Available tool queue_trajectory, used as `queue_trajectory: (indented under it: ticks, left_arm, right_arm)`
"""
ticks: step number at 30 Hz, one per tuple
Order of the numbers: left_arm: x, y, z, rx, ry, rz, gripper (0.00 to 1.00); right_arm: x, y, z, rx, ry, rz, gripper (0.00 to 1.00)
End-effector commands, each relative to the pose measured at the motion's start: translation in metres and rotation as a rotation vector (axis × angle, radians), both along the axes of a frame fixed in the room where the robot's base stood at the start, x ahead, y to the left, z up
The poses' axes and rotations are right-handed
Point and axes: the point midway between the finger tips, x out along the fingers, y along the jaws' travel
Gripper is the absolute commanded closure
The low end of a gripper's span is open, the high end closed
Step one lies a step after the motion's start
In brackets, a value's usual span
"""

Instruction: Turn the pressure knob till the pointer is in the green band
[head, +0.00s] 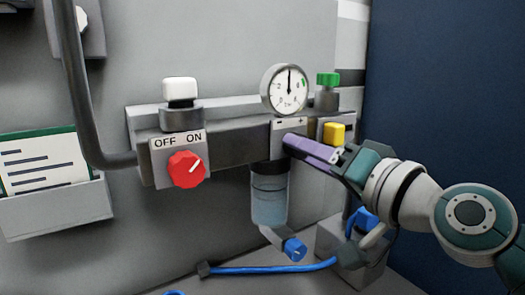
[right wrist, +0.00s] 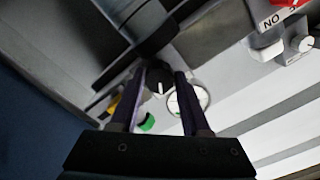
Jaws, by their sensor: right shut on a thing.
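The round white pressure gauge (head: 284,90) stands on top of the grey manifold. Its dark pointer stands nearly straight up, to the left of the green band (head: 303,83) and outside it. My right gripper (head: 291,141) reaches in from the right, its purple fingers against the manifold front below the gauge. In the right wrist view, the fingers (right wrist: 160,76) are shut on the dark pressure knob (right wrist: 158,88), which has a white line on its face. The fingers hide this knob in the head view. The gauge also shows in the right wrist view (right wrist: 188,99). My left gripper is out of view.
A red OFF/ON knob (head: 187,169) and a white-capped valve (head: 180,92) are at the left. A green knob (head: 328,80) and a yellow button (head: 334,133) sit close to my gripper. Below are a clear bowl (head: 269,200) and a blue hose (head: 272,268).

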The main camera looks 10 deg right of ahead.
Motion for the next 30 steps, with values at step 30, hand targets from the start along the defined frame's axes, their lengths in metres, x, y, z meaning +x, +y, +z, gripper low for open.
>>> queue_trajectory:
  ticks: [30]
  left_arm:
    - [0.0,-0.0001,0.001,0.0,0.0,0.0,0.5]
  right_arm:
    - [-0.0002,0.0006,0.001,0.243,0.087,0.001,1.0]
